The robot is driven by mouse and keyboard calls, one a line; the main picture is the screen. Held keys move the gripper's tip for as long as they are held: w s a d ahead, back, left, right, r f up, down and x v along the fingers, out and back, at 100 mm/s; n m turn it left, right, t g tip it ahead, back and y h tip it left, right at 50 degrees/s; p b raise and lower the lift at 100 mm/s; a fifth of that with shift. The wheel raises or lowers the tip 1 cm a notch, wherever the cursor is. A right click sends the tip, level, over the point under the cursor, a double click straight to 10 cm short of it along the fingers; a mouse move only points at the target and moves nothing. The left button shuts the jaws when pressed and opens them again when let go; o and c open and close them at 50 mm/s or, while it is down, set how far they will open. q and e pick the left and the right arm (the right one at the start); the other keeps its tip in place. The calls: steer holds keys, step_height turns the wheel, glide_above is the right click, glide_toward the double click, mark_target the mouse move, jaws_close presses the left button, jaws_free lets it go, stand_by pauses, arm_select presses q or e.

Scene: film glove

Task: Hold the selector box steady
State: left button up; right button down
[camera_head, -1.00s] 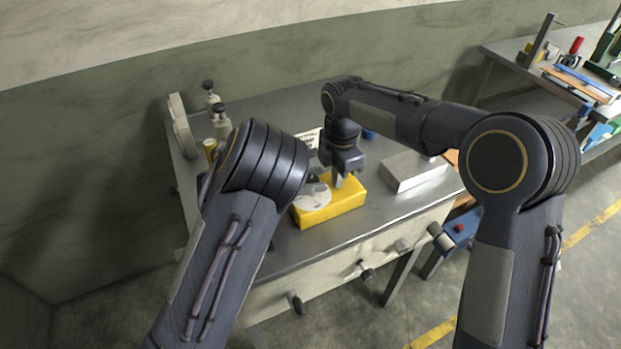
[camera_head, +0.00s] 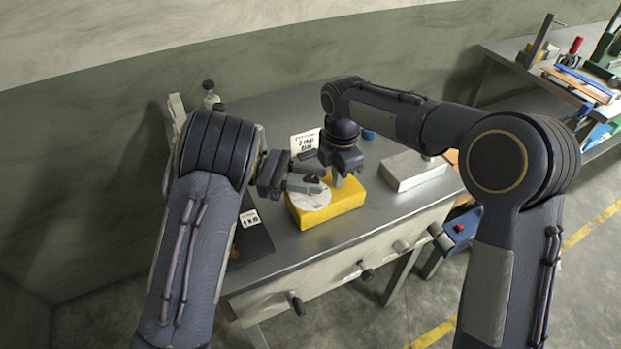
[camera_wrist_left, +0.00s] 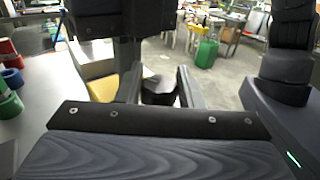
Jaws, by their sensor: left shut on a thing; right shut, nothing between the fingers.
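The selector box (camera_head: 340,204) is yellow, with a pale round dial (camera_head: 308,200) on top, and sits on the grey metal bench (camera_head: 285,245). My left gripper (camera_head: 322,180) reaches over the dial from the left. In the left wrist view its fingers are shut on a dark faceted knob (camera_wrist_left: 160,90), with the yellow box (camera_wrist_left: 103,88) to the left. My right gripper (camera_head: 341,178) points down at the box's back part, its fingers closed and empty. It looks in contact with the box, but the exact contact is hidden.
A white printed card (camera_head: 304,144) stands behind the box. A pale metal block (camera_head: 413,172) lies to its right. A dark panel with a label (camera_head: 250,238) is at the left. A cluttered second bench (camera_head: 503,50) stands at the far right.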

arm_select(q)
steer(key=shift+s+d+r, duration=0.1)
steer(key=shift+r, duration=0.1)
steer(key=o, duration=0.9)
steer(key=shift+c, duration=0.2)
steer(key=shift+o, duration=0.4)
steer(key=shift+f, duration=0.1)
steer(key=shift+f, duration=0.1)
